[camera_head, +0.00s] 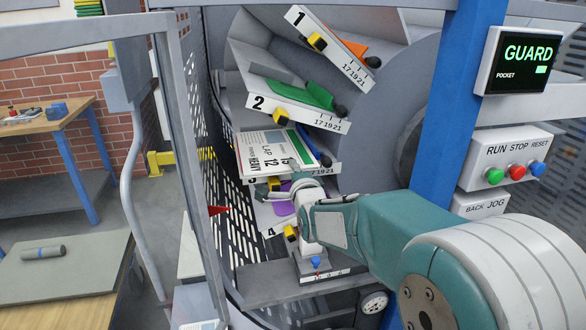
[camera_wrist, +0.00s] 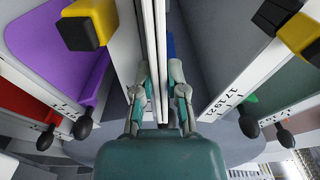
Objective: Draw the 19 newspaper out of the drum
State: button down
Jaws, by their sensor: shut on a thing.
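The grey drum (camera_head: 384,95) has white-edged pockets numbered from the top. My gripper (camera_head: 300,178) is at the front of pocket 3, with one finger above and one below. In the wrist view, its fingers (camera_wrist: 160,100) are shut on thin white layers (camera_wrist: 154,60) seen edge-on. These appear to be the newspaper at pocket 3; I cannot tell whether the pocket's edge is between the fingers too.
A green flap (camera_head: 318,96) and yellow block (camera_head: 281,116) are at pocket 2, above. A purple flap (camera_head: 280,205) is below. Black knobs (camera_wrist: 248,122) stand close to the fingers. A blue post (camera_head: 446,120) and mesh guard (camera_head: 200,130) flank the drum.

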jog(key=shift+r, duration=0.5)
jog(key=v, duration=1.3)
dwell(1.9)
jog(key=shift+s+a, duration=0.1)
